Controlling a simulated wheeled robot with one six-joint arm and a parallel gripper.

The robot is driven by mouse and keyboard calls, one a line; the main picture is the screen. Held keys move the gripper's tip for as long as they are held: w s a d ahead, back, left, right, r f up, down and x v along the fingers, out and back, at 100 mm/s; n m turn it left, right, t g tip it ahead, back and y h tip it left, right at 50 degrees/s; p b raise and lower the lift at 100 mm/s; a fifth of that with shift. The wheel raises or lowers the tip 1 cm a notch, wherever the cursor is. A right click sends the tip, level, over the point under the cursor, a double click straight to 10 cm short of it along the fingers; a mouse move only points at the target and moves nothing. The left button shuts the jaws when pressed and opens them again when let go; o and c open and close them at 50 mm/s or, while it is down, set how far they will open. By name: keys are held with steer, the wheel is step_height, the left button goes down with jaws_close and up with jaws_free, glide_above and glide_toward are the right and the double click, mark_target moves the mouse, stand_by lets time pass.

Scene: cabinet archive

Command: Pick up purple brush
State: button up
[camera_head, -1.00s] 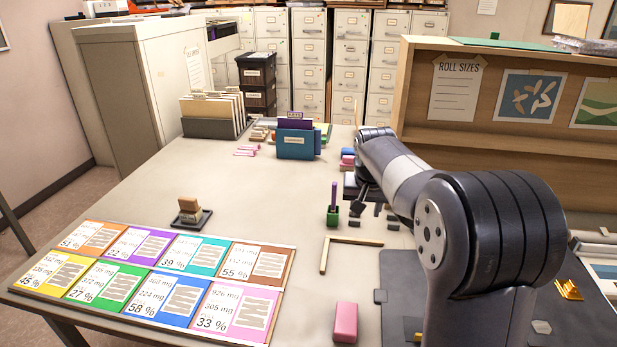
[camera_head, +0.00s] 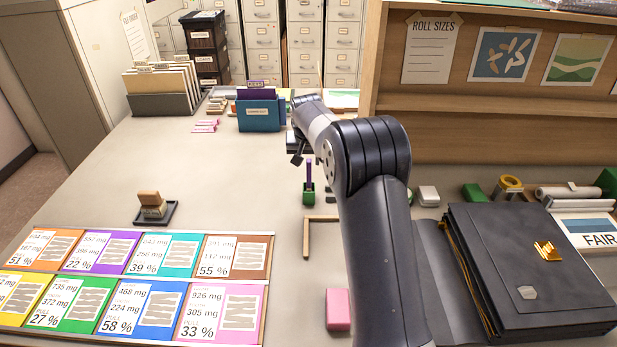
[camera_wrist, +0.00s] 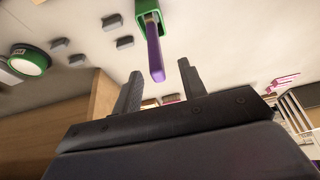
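The purple brush (camera_head: 309,173) stands upright in a small green holder (camera_head: 309,195) on the table. In the wrist view the purple brush (camera_wrist: 155,58) points toward my gripper, with its green holder (camera_wrist: 146,7) at the top edge. My gripper (camera_wrist: 160,70) is open and empty, with its two dark fingers apart on either side of the brush's end in that view. The brush does not appear to be touched. In the head view my gripper (camera_head: 297,157) is small and partly hidden by my arm, close to the brush's top.
A wooden L-shaped piece (camera_head: 307,238) and a pink block (camera_head: 338,309) lie in front. A black folder (camera_head: 540,270) lies at the right. A blue file box (camera_head: 259,115) stands behind. The wooden shelf (camera_head: 440,138) bounds the right back. Table left of the brush is clear.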

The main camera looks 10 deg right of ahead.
mark_target(309, 178)
steer(key=shift+d+p+x, duration=0.1)
steer(key=shift+p+x, duration=0.3)
steer(key=shift+x, duration=0.75)
steer(key=shift+d+p+x, duration=0.15)
steer(key=shift+p+x, duration=0.2)
steer(key=shift+x, duration=0.85)
steer(key=shift+w, duration=0.1)
steer(key=shift+c, duration=0.2)
jaws_close()
